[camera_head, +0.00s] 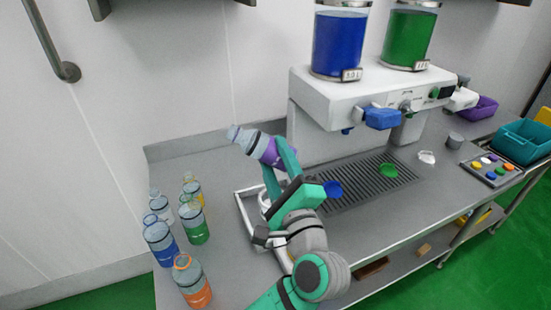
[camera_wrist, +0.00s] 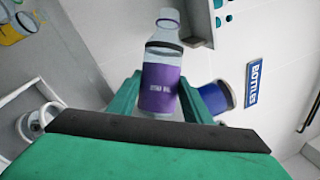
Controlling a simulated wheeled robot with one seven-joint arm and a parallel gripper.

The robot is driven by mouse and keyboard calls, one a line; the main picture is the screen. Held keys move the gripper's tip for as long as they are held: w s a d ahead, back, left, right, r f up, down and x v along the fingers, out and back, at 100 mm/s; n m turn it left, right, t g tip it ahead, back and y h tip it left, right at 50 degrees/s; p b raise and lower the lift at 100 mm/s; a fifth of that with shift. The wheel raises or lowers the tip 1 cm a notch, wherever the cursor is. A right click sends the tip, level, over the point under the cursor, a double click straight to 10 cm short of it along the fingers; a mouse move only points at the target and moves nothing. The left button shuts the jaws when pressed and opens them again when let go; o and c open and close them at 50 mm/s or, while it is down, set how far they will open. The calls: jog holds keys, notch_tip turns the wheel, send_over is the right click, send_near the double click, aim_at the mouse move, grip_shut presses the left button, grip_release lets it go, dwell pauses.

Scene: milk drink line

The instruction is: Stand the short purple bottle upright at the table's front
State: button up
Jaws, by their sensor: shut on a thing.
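The short purple bottle (camera_head: 262,146) is held in the air above the back of the metal table (camera_head: 225,281). In the head view it is tilted, with its neck toward the upper left. In the wrist view the purple bottle (camera_wrist: 161,75) shows its purple label and clear neck between the two green fingers. My gripper (camera_head: 281,158) is shut on it; the fingers also show in the wrist view (camera_wrist: 160,100). My arm hides part of the table's front.
Several bottles stand at the table's left, including an orange one (camera_head: 193,282), a blue one (camera_head: 160,242) and a green one (camera_head: 194,222). A white dispenser (camera_head: 345,92) with a drip grate (camera_head: 345,192) is at right. A teal bin (camera_head: 523,142) stands far right.

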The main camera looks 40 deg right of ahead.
jog(key=shift+m, duration=0.3)
jog(key=m+h, duration=0.1)
jog(key=m, duration=0.2)
jog(key=m+h, duration=0.2)
jog(key=m, duration=0.2)
jog(key=shift+w+a, duration=0.1)
jog(key=m+h, duration=0.1)
jog(key=m, duration=0.2)
jog(key=m+g+h, duration=0.1)
jog(key=m, duration=0.2)
jog(key=m+g+h, duration=0.1)
jog(key=m+h, duration=0.1)
jog(key=shift+m+h, duration=0.3)
jog(key=shift+m, duration=0.1)
